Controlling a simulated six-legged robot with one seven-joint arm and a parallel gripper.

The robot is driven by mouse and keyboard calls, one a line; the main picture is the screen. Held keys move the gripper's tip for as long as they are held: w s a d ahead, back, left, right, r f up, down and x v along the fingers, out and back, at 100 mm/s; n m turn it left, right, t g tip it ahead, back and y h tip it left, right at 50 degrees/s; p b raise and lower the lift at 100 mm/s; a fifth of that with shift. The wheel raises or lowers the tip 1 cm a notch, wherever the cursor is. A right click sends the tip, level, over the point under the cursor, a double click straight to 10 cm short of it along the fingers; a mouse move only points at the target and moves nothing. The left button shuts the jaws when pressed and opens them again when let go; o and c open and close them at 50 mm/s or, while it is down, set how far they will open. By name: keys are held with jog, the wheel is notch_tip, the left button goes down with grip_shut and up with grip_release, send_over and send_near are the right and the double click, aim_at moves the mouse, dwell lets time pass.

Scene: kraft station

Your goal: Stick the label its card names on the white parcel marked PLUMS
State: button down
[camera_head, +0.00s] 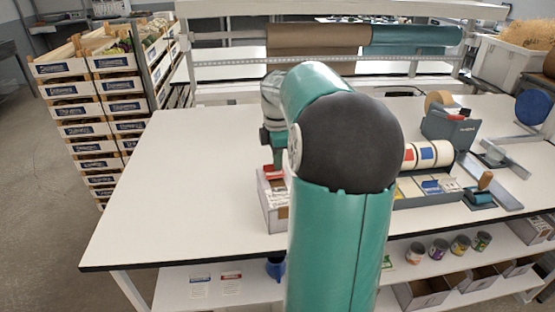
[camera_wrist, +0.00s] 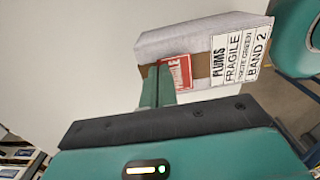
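The white parcel (camera_head: 275,212) stands on the bench, partly hidden by my arm in the head view. In the wrist view the white parcel (camera_wrist: 205,35) has a brown tape band and a printed card (camera_wrist: 240,53) reading PLUMS, FRAGILE and BAND 2; its third line is hard to read. My gripper (camera_wrist: 160,72) points at the parcel with its fingers close together. A red label (camera_wrist: 181,72) with a white edge is at the fingertips, its left part hidden behind them. The red label also shows in the head view (camera_head: 273,172). I cannot tell whether it touches the parcel.
A label dispenser with rolls (camera_head: 428,154) stands right of my arm, above a tray (camera_head: 425,200) of coloured labels. A stamp (camera_head: 481,193) and a tape dispenser (camera_head: 450,127) are nearby. The bench's left side (camera_head: 180,190) is clear. Several cans (camera_head: 440,250) stand on the lower shelf.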

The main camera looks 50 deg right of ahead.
jog(key=shift+f, duration=0.4)
dwell(0.4)
jog(key=c, duration=2.1)
grip_release()
jog(key=shift+c, duration=0.2)
jog(key=o, duration=0.5)
jog(key=shift+r, duration=2.25)
